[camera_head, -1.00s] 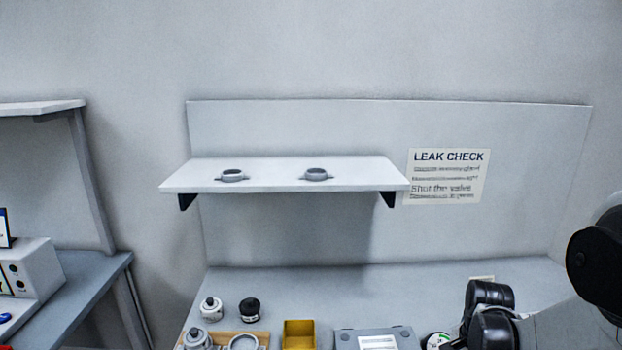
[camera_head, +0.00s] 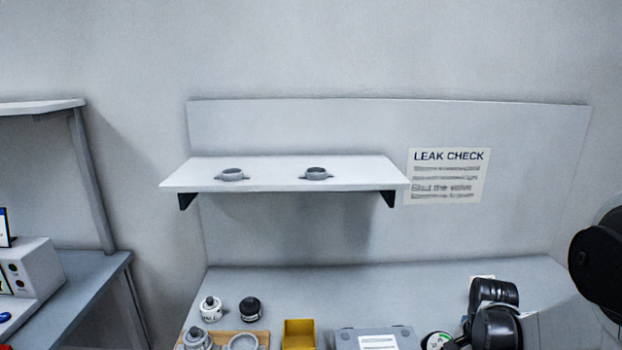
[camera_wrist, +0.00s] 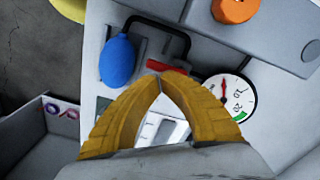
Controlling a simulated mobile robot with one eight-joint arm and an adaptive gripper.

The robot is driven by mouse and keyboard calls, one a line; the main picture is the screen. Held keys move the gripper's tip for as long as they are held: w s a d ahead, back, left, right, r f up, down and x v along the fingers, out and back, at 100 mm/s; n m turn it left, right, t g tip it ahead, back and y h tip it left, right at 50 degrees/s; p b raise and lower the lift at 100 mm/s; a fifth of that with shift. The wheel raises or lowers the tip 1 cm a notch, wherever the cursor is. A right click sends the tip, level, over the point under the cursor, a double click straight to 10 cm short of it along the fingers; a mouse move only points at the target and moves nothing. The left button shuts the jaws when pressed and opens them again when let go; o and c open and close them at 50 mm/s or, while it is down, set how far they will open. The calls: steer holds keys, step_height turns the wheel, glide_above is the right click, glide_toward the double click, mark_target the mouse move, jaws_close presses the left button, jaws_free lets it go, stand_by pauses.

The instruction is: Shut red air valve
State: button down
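A small red lever (camera_wrist: 168,67), which looks like the red air valve's handle, lies just beyond my fingertips in the wrist view, close to a black tube. My gripper's (camera_wrist: 153,79) yellow fingers meet at their tips, with nothing seen between them. I cannot tell whether the tips touch the lever. A round white gauge (camera_wrist: 229,98) with a red needle and a green band is right of the fingers. A blue bulb (camera_wrist: 117,61) is to their left. The head view shows neither valve nor fingers; my arm is at its lower right.
An orange knob (camera_wrist: 235,9) sits at the wrist view's top. In the head view, a yellow bin (camera_head: 299,335), a grey case (camera_head: 345,338) and small jars are along the bench front. A shelf (camera_head: 285,183) holds two ring holders. The bench (camera_head: 330,285) behind is clear.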

steer(key=shift+w+d, duration=0.25)
steer(key=shift+d, duration=0.05)
steer(key=shift+w+d, duration=0.1)
steer(key=shift+w, duration=0.1)
stand_by(0.4)
steer(key=shift+w+d, duration=0.1)
steer(key=shift+w+d, duration=0.2)
steer(key=shift+w, duration=0.25)
stand_by(0.4)
stand_by(0.3)
steer(key=shift+w+b, duration=0.3)
steer(key=shift+w, duration=0.1)
steer(key=shift+w, duration=0.2)
